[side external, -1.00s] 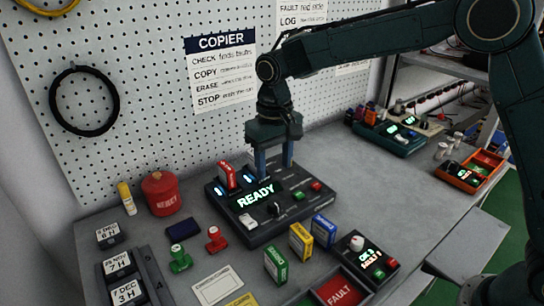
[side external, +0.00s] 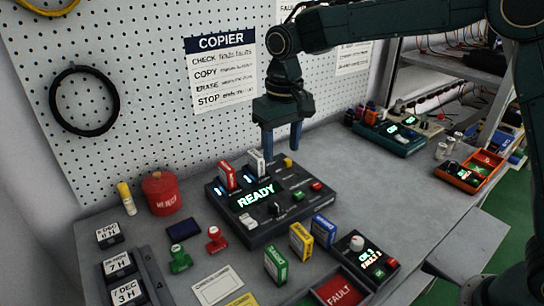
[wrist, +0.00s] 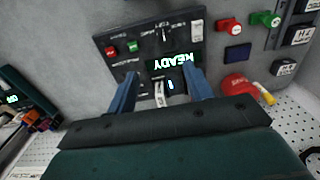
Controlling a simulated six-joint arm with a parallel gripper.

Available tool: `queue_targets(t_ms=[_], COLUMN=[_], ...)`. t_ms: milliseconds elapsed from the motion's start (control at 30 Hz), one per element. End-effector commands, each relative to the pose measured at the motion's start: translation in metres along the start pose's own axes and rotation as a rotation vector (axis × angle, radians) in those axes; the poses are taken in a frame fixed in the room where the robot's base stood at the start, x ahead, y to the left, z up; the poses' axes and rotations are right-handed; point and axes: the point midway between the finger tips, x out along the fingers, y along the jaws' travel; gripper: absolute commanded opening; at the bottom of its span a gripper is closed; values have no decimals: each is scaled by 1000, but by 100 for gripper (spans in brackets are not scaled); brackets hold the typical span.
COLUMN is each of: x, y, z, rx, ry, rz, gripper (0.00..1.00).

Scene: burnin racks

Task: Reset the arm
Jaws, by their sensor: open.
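My gripper (side external: 281,151) is open and empty, pointing down above the back of the dark copier unit (side external: 250,232). In the wrist view its two blue fingers (wrist: 160,80) frame the unit's back edge. The unit's display (side external: 256,196) reads READY. A red and white stick (side external: 227,177) and a white stick (side external: 257,163) stand upright at the unit's back. The white stick (wrist: 159,97) shows between the fingers in the wrist view, apart from them. The red stick is not clear there.
A red canister (side external: 161,194) and a yellow-capped tube (side external: 127,198) stand at left. A FAULT tray (side external: 340,291) is at front. The pegboard (side external: 150,120) rises close behind.

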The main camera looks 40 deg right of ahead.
Motion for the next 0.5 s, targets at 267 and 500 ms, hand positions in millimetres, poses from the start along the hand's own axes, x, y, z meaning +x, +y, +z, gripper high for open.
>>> queue_targets(t_ms=[267,500], x=[-41,-70], y=[33,64], z=[35,77], rx=[2,3], ry=[72,142], rz=[-18,-29], gripper=[52,52])
